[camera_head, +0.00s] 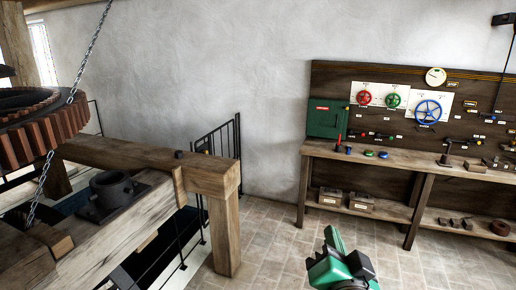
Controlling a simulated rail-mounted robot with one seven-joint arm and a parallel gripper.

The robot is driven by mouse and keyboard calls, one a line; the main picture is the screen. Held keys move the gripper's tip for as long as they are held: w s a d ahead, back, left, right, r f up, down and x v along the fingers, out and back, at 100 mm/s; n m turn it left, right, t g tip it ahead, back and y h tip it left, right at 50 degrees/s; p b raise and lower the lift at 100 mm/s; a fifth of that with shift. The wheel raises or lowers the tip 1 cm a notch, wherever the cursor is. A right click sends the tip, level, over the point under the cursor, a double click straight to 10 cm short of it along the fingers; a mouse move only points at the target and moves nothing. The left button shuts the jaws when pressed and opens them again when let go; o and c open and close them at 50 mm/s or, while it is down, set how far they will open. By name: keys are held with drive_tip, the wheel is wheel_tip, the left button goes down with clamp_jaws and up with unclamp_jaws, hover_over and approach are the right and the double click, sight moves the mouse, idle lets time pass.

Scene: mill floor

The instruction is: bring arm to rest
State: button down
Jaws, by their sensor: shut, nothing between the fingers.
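A green and black part of my arm stands at the bottom edge, right of the middle, in front of the tiled floor. It is apart from the workbench (385,158) and from the timber frame (212,172). No object is seen held by the arm.
A wooden gear wheel (40,125) and a hanging chain (84,62) are at the left. A dark railing (222,138) stands behind the timber frame. The back panel (400,82) carries coloured handwheels. Tiled floor (270,240) lies clear between frame and bench.

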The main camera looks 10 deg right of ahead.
drive_tip(key=s+a+r+n+t+y, duration=0.3)
drive_tip(key=s+a+r+n+t, duration=0.45)
drive_tip(key=s+a+r, duration=0.9)
wheel_tip(320, 180, up, 15)
drive_tip(key=a+n+p, duration=0.2)
drive_tip(key=p, duration=1)
drive_tip(key=shift+s+f+g+y, duration=0.15)
drive_tip(key=shift+s+g+y, duration=0.15)
drive_tip(key=shift+s+g, duration=0.1)
